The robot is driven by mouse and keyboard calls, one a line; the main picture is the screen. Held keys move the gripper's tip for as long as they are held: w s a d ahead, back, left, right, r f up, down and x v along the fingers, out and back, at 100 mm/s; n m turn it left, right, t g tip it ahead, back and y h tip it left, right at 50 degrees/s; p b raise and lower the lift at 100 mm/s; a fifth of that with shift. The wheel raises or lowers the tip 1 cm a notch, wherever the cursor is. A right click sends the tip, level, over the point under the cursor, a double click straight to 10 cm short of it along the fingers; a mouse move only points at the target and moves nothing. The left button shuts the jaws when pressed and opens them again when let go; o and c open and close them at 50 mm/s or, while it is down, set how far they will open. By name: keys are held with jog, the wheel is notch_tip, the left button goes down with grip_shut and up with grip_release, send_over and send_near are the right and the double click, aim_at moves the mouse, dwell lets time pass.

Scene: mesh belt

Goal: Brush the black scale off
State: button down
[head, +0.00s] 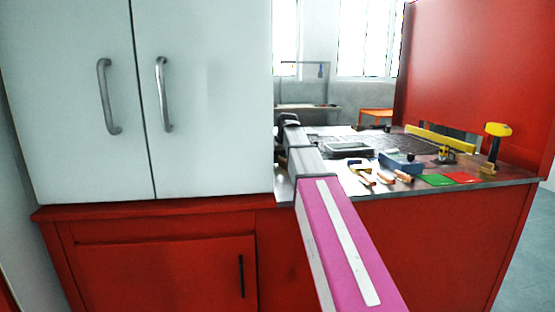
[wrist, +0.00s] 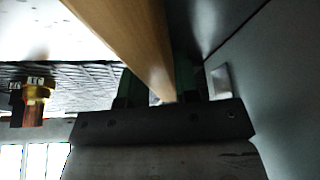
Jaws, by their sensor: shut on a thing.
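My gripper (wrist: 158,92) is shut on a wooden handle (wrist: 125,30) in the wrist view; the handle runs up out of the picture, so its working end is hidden. In the head view my gripper (head: 288,119) is small and dark, close to the cabinet's right edge and over the left end of the bench top. What it holds cannot be made out there. A dark mesh-like surface (head: 318,144) lies on the bench beyond my arm, and a dark ribbed strip (wrist: 85,74) shows in the wrist view. Black scale cannot be told apart from it.
A white cabinet (head: 205,100) stands directly left of my gripper. On the bench are a grey tray (head: 350,149), a blue box (head: 401,164), several wooden-handled tools (head: 384,178), green (head: 437,180) and red (head: 463,177) cards, and a yellow-headed hammer (head: 497,130) at the right.

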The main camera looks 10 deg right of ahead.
jog(key=shift+d, duration=1.7)
jog(key=shift+d+f, duration=0.1)
jog(key=shift+d, duration=1.85)
jog(key=shift+w, duration=0.5)
jog(key=shift+a+f, duration=0.1)
jog(key=shift+a, duration=3.9)
jog(key=shift+w+r, duration=0.2)
jog(key=shift+w, duration=0.4)
jog(key=shift+d+f, duration=0.1)
jog(key=shift+d, duration=2)
jog(key=shift+d, duration=1.9)
jog(key=shift+r, duration=0.2)
